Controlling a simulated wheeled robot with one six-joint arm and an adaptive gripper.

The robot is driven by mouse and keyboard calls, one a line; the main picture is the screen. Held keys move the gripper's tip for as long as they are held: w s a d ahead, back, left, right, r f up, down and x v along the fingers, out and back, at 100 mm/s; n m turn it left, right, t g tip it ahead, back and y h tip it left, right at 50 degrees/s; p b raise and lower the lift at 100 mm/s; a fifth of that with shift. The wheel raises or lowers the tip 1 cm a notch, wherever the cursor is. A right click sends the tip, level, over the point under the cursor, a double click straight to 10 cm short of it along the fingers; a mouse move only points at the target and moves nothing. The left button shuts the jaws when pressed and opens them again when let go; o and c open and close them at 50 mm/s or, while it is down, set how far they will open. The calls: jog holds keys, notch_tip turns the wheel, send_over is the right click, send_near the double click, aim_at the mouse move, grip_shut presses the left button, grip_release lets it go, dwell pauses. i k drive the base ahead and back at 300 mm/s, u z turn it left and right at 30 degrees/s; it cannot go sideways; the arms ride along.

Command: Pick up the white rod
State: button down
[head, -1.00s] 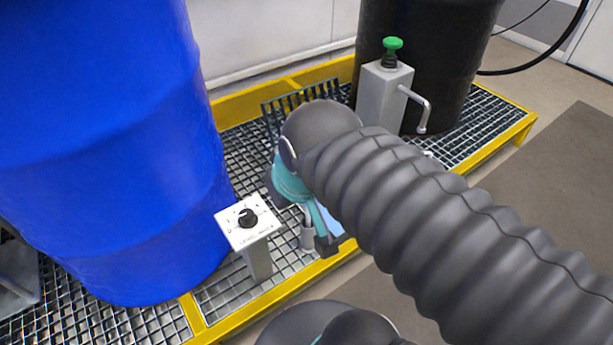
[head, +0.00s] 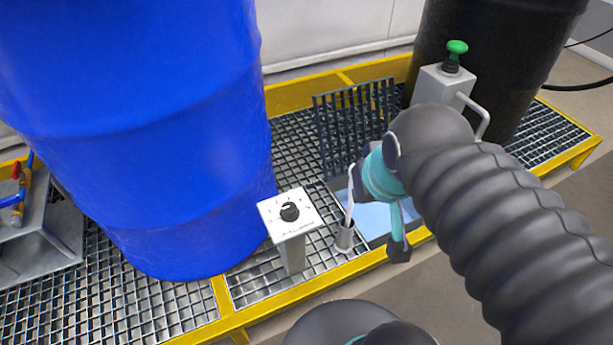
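The white rod (head: 350,198) is thin and stands nearly upright, its lower end in a short grey tubular holder (head: 344,240) on the grating. Its top is close to the teal wrist of my arm. My gripper (head: 398,245) hangs down just right of the rod, with one teal finger and its dark tip showing. The other finger is hidden or cannot be made out, so its opening does not show. A gap shows between the visible finger and the rod.
A white dial post (head: 290,212) stands left of the holder, before a big blue drum (head: 140,130). A raised grate (head: 350,125) stands behind a pale blue opening (head: 374,220). A grey box with a green knob (head: 457,47) stands by the black drum (head: 500,50). Yellow edging (head: 300,285) borders the platform.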

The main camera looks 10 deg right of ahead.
aim_at(350, 206)
jog(key=k, duration=1.3)
jog(key=z, duration=0.2)
jog(key=i, duration=0.9)
jog(key=u, duration=0.1)
